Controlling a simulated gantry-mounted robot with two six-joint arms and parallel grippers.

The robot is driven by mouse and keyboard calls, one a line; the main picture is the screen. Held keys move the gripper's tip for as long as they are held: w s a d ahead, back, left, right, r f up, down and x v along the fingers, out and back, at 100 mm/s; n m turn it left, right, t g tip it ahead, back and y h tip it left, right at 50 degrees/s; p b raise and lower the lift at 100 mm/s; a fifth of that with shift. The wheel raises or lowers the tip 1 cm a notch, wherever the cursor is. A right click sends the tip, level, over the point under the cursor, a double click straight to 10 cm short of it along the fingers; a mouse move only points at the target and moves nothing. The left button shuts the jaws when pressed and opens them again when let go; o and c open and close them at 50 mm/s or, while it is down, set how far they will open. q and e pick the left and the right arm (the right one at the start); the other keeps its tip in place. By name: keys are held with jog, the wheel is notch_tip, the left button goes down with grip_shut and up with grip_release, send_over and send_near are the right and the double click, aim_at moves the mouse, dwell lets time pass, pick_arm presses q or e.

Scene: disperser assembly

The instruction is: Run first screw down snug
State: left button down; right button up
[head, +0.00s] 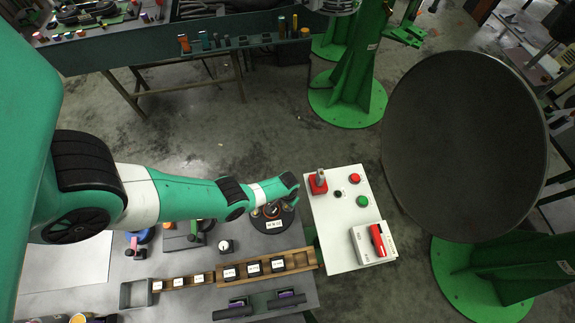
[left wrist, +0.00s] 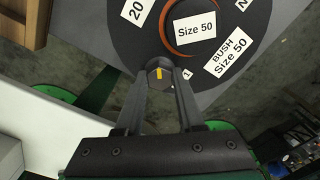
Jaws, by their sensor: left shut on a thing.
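In the left wrist view my left gripper (left wrist: 161,78) is shut on a dark round screw head (left wrist: 159,68) with a yellow mark on top. The head sits between the fingertips at the near rim of a black round plate (left wrist: 138,42). The plate carries white labels, "Size 50" and "BUSH Size 50", and an orange ring (left wrist: 168,38). In the head view the black plate (head: 287,219) lies on the grey table, below the end of my left arm, which hides the fingertips and the screw. The screw's shank and depth are hidden. My right gripper is not in view.
A white panel (head: 333,240) with a red switch (head: 318,182), buttons and a red-handled box (head: 368,243) stands right of the plate. A wooden rack (head: 293,262) with labelled blocks runs along the front. A large dark disc (head: 465,145) is at right.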

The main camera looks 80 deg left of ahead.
pick_arm(q)
jog(key=m, duration=0.4)
jog(key=shift+m, duration=2.6)
jog(key=c, duration=0.8)
grip_release()
